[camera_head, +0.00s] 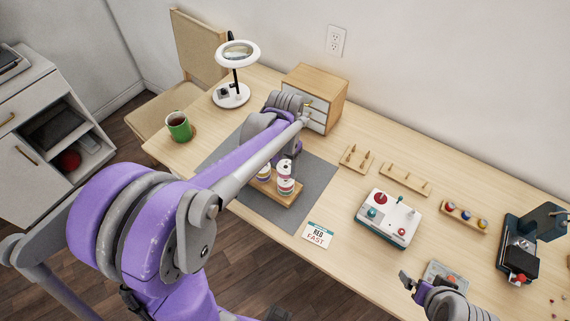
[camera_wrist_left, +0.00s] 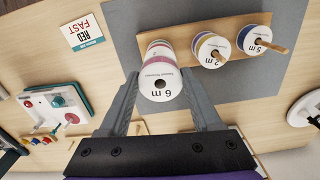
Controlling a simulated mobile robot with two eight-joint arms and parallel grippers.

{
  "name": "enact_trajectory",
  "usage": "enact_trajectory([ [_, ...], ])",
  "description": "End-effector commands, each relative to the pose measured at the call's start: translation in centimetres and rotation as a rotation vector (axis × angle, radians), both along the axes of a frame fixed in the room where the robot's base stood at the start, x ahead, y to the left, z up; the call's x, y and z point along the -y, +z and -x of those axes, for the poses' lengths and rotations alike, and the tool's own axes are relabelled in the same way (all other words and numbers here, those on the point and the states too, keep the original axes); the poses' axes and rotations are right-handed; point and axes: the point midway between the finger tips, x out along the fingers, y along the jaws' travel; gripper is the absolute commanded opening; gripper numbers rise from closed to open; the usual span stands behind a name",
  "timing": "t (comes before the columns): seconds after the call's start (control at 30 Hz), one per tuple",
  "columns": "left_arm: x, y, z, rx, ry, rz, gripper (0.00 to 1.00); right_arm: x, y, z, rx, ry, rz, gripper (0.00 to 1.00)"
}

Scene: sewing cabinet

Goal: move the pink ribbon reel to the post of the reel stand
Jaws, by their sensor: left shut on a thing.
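My left gripper (camera_head: 287,158) is shut on the pink ribbon reel (camera_wrist_left: 160,84), whose white face reads 6 m. Its fingers (camera_wrist_left: 160,95) grip the reel from both sides. The reel stand is a wooden board (camera_wrist_left: 232,42) on the grey mat; it also shows in the head view (camera_head: 290,198). Whether a post is inside the held reel's hole cannot be told. My right gripper (camera_head: 411,282) is at the lower right, its jaws unclear.
Reels marked 2 m (camera_wrist_left: 212,50) and 5 m (camera_wrist_left: 254,41) sit on other posts of the stand. The RED FAST card (camera_head: 318,235), a white control box (camera_head: 388,218) and peg boards (camera_head: 405,180) lie to the right. A green mug (camera_head: 179,127) and lamp (camera_head: 232,95) stand left.

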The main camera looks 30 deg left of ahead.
Motion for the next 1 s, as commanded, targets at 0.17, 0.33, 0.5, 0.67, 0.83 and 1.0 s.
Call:
enact_trajectory([
  [0.17, 0.0, 0.1, 0.0, 0.000, 0.000, 0.000, 0.12, 0.0, 0.1, 0.0, 0.000, 0.000, 0.000, 1.00],
  [0.33, 0.0, -0.1, 0.0, 0.000, 0.000, 0.000, 0.12, 0.0, -0.1, 0.0, 0.000, 0.000, 0.000, 1.00],
  [0.5, 0.0, -0.5, 0.0, -0.001, 0.000, 0.000, 0.12, 0.0, -0.4, 0.2, -0.003, 0.000, 0.000, 1.00],
  [0.67, 0.0, -0.9, 0.1, -0.001, 0.000, 0.000, 0.12, 0.0, -0.8, 0.3, -0.006, 0.000, 0.000, 1.00],
  [0.83, 0.0, -1.4, 0.1, -0.001, 0.000, 0.000, 0.12, 0.0, -1.1, 0.4, -0.008, 0.000, 0.000, 1.00],
  [1.0, 0.0, -1.8, 0.1, -0.001, 0.000, 0.000, 0.12, 0.0, -1.5, 0.5, -0.010, 0.000, 0.000, 1.00],
])
